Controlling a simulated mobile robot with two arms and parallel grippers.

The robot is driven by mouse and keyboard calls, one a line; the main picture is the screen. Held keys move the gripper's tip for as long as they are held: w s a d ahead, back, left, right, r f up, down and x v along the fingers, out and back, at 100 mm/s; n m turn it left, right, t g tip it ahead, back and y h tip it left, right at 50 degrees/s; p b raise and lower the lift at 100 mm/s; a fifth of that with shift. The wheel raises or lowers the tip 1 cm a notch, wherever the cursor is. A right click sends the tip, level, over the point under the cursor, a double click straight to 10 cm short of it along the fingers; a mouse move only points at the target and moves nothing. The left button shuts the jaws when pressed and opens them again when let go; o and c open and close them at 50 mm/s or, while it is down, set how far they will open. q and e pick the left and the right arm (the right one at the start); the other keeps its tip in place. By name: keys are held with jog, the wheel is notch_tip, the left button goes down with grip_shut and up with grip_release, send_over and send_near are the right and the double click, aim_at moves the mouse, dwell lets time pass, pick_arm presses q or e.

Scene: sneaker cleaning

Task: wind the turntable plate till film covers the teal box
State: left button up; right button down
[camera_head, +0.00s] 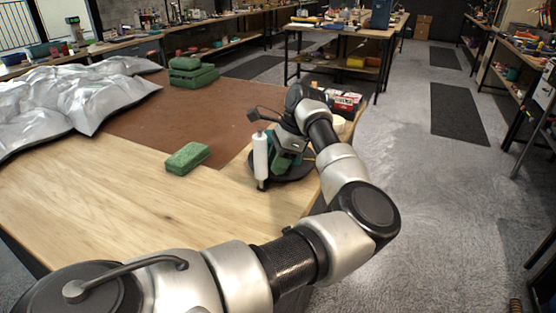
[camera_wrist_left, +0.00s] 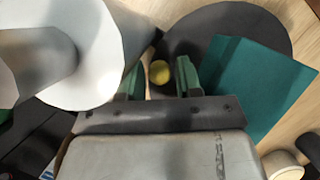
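The round dark turntable plate (camera_head: 305,168) sits near the right edge of the wooden table; it also shows in the left wrist view (camera_wrist_left: 270,22). The teal box (camera_wrist_left: 262,85) stands on the plate. A white film roll (camera_head: 261,158) stands upright at the plate's left; it fills the upper left of the left wrist view (camera_wrist_left: 82,60). My left gripper (camera_wrist_left: 159,84) is over the plate, its two green fingers apart beside the box. A round yellow knob (camera_wrist_left: 159,72) shows between the fingers. Whether they touch it is unclear. I cannot make out any film on the box.
A green block (camera_head: 187,158) lies on the table to the left. Green cases (camera_head: 193,72) and crumpled silver sheeting (camera_head: 75,95) lie farther back. A red-and-black box (camera_head: 343,99) and a cream round item (camera_head: 338,124) stand behind the plate. The front wooden area is clear.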

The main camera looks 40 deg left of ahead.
pick_arm(q)
jog(key=shift+c, duration=0.2)
grip_shut()
